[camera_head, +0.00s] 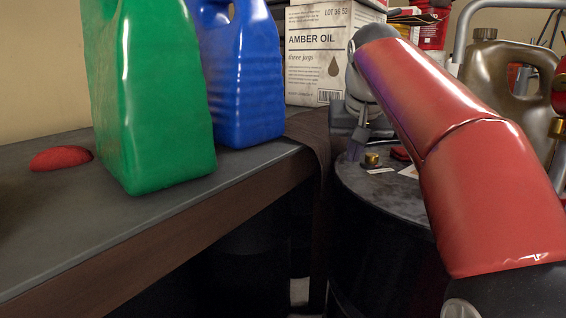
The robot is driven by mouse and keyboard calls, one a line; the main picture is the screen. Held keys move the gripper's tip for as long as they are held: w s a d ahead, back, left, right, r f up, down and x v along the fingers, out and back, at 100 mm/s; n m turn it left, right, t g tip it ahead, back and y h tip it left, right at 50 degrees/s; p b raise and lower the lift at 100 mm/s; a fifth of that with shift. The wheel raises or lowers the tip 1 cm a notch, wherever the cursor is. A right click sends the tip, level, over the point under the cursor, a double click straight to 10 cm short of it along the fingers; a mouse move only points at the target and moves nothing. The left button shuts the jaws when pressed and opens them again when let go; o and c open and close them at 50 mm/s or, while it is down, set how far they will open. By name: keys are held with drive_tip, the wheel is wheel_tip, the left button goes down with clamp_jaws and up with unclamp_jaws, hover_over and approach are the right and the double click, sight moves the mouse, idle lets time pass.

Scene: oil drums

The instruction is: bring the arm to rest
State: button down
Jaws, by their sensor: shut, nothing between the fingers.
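My arm's red links reach from the lower right up to the middle. At their far end my wrist bends down to my gripper (355,153), small and partly hidden behind the arm. It is shut and empty, pointing down over the left part of the black drum's top (372,205). A small brass fitting (372,160) is just right of the fingertips. I cannot tell whether the fingers touch the drum.
A green jug (150,100) and a blue jug (240,75) stand on the bench (60,240) at left, near a red lump (60,158). Behind are an AMBER OIL box (320,65) and a bronze jug (490,75). A dark gap separates bench and drum.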

drive_tip(key=s+d+f, duration=0.1)
drive_tip(key=s+f, duration=2.4)
drive_tip(key=s, duration=0.1)
drive_tip(key=shift+s+d+n, duration=0.3)
drive_tip(key=shift+s, duration=0.05)
drive_tip(key=shift+f, duration=0.1)
